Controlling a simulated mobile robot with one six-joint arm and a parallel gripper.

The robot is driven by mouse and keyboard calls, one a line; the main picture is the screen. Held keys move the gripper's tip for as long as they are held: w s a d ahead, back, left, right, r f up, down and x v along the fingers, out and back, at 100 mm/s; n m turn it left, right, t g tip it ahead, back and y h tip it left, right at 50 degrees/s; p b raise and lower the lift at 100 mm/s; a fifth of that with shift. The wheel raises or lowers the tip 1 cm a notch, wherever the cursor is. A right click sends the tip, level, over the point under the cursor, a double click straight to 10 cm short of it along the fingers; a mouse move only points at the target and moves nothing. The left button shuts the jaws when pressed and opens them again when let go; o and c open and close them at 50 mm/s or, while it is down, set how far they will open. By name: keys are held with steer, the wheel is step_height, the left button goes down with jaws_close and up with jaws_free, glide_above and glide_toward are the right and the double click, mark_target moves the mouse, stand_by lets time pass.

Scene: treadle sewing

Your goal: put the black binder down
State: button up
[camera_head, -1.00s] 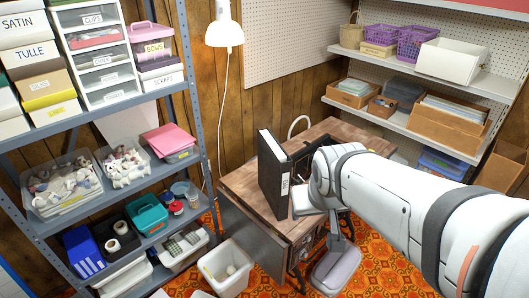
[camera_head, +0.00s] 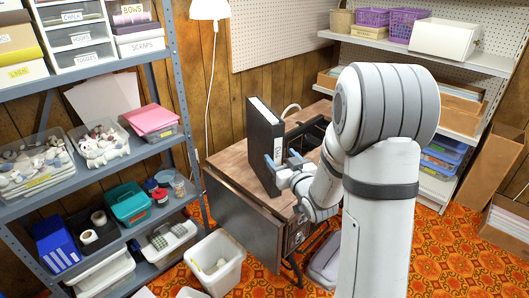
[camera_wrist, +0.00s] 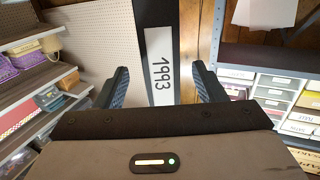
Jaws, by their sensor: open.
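The black binder (camera_head: 263,148) stands upright on the wooden sewing table (camera_head: 232,168), its white page edges showing at the top. My gripper (camera_head: 282,161) is at the binder's spine side, with its blue-grey fingers apart. Gaps show on both sides of the spine there. The binder's foot on the table is partly hidden by my gripper in the head view.
A grey shelf unit (camera_head: 178,110) with boxes stands at left, and a white bin (camera_head: 215,262) on the floor before the table. Free tabletop lies left of the binder.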

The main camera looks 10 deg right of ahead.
mark_target(263, 146)
steer(key=x, duration=0.5)
steer(key=p+x, duration=0.1)
steer(key=x, duration=0.2)
steer(key=shift+r, duration=0.25)
steer(key=shift+c, duration=0.5)
jaws_close()
steer(key=shift+r, duration=0.1)
